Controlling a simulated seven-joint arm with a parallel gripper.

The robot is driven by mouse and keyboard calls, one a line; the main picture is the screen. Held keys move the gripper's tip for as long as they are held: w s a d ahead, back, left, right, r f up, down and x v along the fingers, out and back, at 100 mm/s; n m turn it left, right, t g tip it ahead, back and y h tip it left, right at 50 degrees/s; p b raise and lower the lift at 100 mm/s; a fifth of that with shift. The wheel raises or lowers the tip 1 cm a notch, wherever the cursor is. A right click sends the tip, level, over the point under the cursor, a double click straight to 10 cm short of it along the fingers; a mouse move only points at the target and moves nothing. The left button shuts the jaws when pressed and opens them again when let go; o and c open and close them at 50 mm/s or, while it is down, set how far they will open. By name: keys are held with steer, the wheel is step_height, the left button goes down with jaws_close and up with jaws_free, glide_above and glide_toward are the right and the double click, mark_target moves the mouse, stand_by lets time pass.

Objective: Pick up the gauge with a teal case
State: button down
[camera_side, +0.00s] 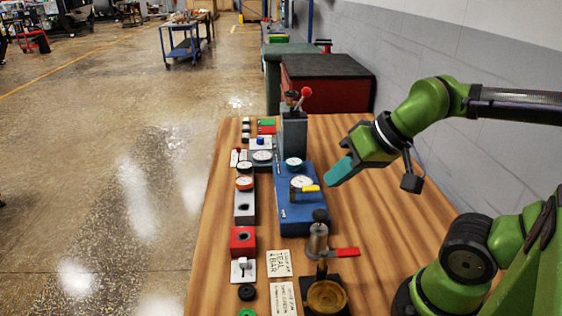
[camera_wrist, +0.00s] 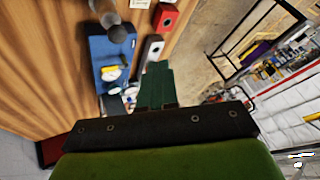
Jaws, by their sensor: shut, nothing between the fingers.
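The gauge with a teal case (camera_side: 293,163) stands at the far end of a blue base (camera_side: 290,227), its pale round face turned up. My gripper (camera_side: 332,180) is shut and empty, above the table to the right of that gauge and apart from it. In the wrist view my teal-green fingers (camera_wrist: 156,68) are together with nothing between them. The blue base (camera_wrist: 103,47) shows left of them there. A pale round shape (camera_wrist: 115,103) lies near its lower end, partly hidden by the gripper body; I cannot tell whether it is the teal gauge.
A white-faced gauge with a yellow lever (camera_side: 303,183) sits nearer on the blue base. An orange gauge (camera_side: 244,183), a black gauge (camera_side: 244,166) and a grey gauge (camera_side: 262,156) stand left. A grey press with a red-knobbed lever (camera_side: 293,132) rises behind. The right tabletop is clear.

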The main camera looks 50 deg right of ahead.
stand_by(0.3)
steer(key=shift+c, duration=1.2)
jaws_free()
steer(key=g+h, duration=0.3)
steer(key=h, duration=0.1)
glide_above(294, 161)
steer(key=s+a, duration=0.1)
steer(key=s, duration=0.2)
step_height(294, 161, down, 13)
steer(key=shift+a+f, duration=0.1)
steer(key=shift+f, duration=0.1)
steer(key=shift+w+x, duration=0.1)
steer(key=shift+x, duration=1.35)
steer(key=shift+w+x, duration=0.15)
steer(key=shift+x, duration=1.35)
